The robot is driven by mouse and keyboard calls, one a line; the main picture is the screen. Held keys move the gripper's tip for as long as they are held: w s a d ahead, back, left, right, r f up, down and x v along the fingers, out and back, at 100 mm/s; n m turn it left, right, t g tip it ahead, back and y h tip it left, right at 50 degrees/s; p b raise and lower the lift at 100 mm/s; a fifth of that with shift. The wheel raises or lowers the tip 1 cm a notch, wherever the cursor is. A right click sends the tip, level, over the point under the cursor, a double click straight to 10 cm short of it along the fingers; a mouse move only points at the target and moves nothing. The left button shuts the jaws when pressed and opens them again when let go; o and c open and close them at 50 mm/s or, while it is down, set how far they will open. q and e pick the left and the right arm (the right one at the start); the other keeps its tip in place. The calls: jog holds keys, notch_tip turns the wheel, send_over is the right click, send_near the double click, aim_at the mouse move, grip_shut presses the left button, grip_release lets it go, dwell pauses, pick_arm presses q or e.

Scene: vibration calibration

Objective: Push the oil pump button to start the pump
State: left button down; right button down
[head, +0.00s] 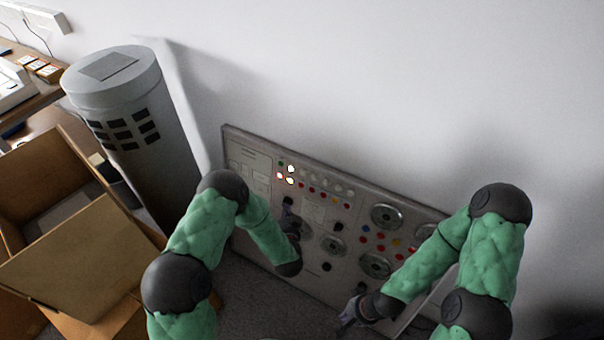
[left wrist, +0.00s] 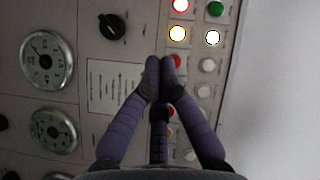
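The control panel (head: 262,160) leans against the wall with rows of small buttons, gauges and knobs. Its labels are too small to read, so I cannot tell which button is the oil pump's. In the left wrist view, a lit red button (left wrist: 180,6), a green button (left wrist: 215,8), a lit yellow button (left wrist: 177,33) and a lit white button (left wrist: 212,38) show. My left gripper (left wrist: 166,62) has its fingertips together, empty, over a red button (left wrist: 174,61) they partly hide; contact is unclear. My left gripper (head: 287,204) is before the panel; my right gripper (head: 345,318) is low by its lower edge.
Round gauges (head: 386,216) and dark knobs sit on the panel. A grey cylinder (head: 150,150) stands left of the panel. An open cardboard box (head: 70,260) stands at the lower left, and a wooden desk (head: 40,100) is behind it.

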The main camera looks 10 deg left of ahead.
aim_at(302, 173)
pick_arm(q)
notch_tip(302, 173, up, 7)
jog(key=w+m+t+y, duration=0.1)
jog(key=m+t+y, duration=0.2)
jog(key=shift+a+r, duration=0.15)
jog(key=shift+w, duration=0.15)
jog(key=shift+w+d+f+b, duration=0.3)
jog(key=shift+w+d+b, duration=0.35)
jog(key=shift+w, duration=0.65)
jog(key=shift+w+d+f+b, duration=0.4)
jog(key=shift+w+b, duration=0.4)
jog(key=shift+w, duration=0.5)
jog(key=shift+w+d+f+b, duration=0.2)
jog(key=shift+w+d+b, duration=0.5)
jog(key=shift+w, duration=0.6)
jog(key=shift+a, duration=0.1)
jog(key=shift+w, duration=0.1)
jog(key=shift+w+b, duration=0.25)
jog(key=shift+b, duration=0.1)
